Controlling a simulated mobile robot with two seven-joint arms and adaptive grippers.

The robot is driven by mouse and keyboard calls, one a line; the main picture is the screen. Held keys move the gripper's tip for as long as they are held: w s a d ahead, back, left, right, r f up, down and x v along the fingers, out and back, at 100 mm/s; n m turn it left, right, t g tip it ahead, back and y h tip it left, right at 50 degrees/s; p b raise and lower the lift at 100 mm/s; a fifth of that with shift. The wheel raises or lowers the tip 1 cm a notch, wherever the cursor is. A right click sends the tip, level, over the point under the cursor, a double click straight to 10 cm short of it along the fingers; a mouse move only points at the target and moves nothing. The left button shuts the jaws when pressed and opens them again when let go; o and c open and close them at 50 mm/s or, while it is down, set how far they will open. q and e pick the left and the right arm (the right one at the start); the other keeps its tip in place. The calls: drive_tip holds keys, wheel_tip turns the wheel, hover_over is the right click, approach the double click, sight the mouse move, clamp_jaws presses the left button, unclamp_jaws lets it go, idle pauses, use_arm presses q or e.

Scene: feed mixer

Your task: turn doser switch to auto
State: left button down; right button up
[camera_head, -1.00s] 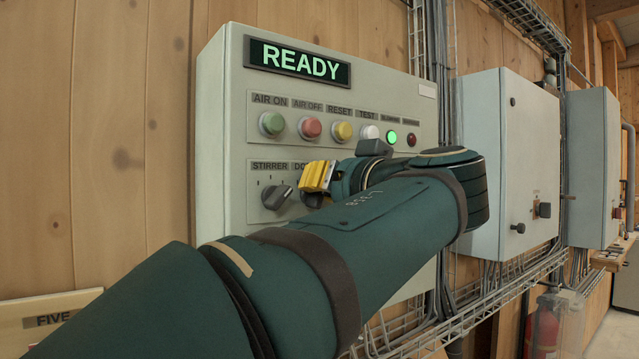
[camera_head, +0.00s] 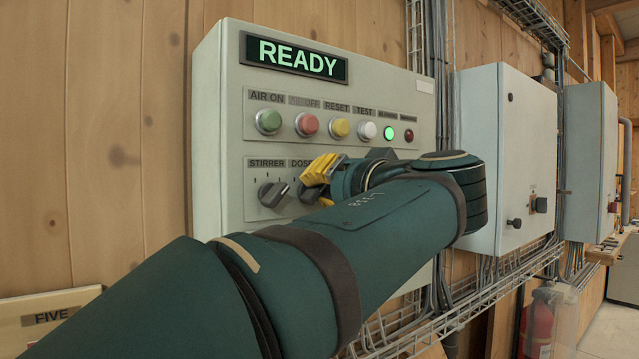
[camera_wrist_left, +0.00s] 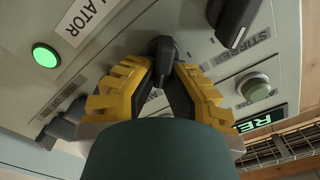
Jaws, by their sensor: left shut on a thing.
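The doser switch (camera_head: 307,193) is a dark rotary knob on the grey control panel (camera_head: 213,120), to the right of the similar stirrer switch (camera_head: 272,194). My left gripper (camera_head: 314,180) has its yellow fingers at the doser switch and hides part of it and its label. In the left wrist view, the fingers of my left gripper (camera_wrist_left: 165,62) are closed around the dark doser knob (camera_wrist_left: 161,47), one on each side. The stirrer switch (camera_wrist_left: 236,18) stands apart from them there. The doser's position marks are hidden. My right gripper is not in view.
Above the switches is a row of buttons, including green (camera_head: 268,121), red (camera_head: 307,124) and yellow (camera_head: 340,128). The display (camera_head: 295,57) reads READY. A lamp (camera_head: 389,133) glows green. My left arm covers the panel's lower part. Another grey cabinet (camera_head: 500,150) stands to the right.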

use_arm(q)
drive_tip(key=c, duration=1.3)
unclamp_jaws()
drive_tip(key=shift+w+a, duration=0.1)
drive_tip(key=v, duration=1.2)
